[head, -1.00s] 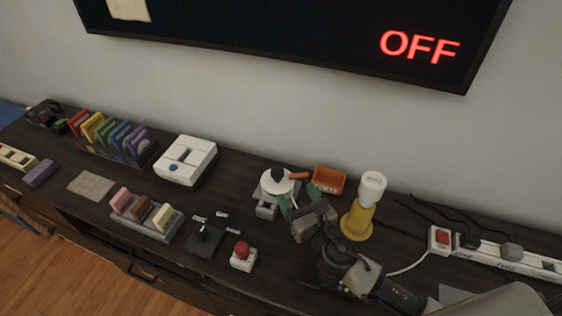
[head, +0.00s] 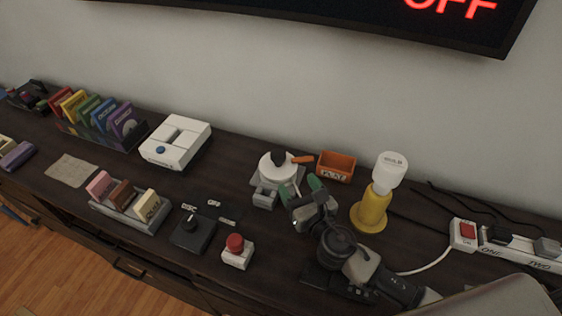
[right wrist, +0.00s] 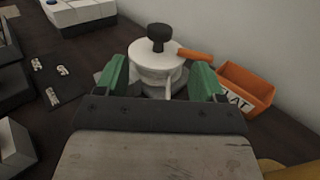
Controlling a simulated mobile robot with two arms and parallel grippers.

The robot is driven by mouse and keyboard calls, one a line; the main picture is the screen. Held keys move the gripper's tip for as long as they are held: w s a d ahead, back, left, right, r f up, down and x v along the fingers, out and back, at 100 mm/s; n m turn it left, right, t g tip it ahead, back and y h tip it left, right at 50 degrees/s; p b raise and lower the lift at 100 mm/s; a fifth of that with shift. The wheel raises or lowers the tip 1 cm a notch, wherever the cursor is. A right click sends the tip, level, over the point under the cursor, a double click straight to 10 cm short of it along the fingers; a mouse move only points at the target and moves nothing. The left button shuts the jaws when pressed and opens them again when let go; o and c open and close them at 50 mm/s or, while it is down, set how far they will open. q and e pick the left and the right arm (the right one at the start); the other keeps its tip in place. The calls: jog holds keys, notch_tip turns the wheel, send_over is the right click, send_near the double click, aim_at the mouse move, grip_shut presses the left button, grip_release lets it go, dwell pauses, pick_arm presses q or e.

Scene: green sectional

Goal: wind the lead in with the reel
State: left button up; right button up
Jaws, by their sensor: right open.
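The reel (head: 277,168) is a white drum on a grey base on the dark sideboard, with a black knob (head: 279,157) on top. An orange piece (head: 302,159) sticks out from its right side; I cannot tell whether it is the lead. The reel also shows in the right wrist view (right wrist: 157,72), with the knob (right wrist: 160,36) upright and the orange piece (right wrist: 196,54) pointing right. My right gripper (head: 304,187) is open. My left gripper is not in view.
An orange tray (head: 337,168) stands right of the reel. A yellow and white bottle-like thing (head: 373,207) stands close to my right arm. A dial box (head: 192,232) and red button (head: 236,244) lie front left. A power strip (head: 524,248) is at right.

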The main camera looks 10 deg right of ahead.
aim_at(281, 159)
jog(key=w, duration=0.3)
jog(key=w+a, duration=0.1)
jog(key=w, duration=0.2)
jog(key=w+a, duration=0.1)
jog(key=w, duration=0.3)
jog(key=shift+c, duration=0.5)
grip_shut()
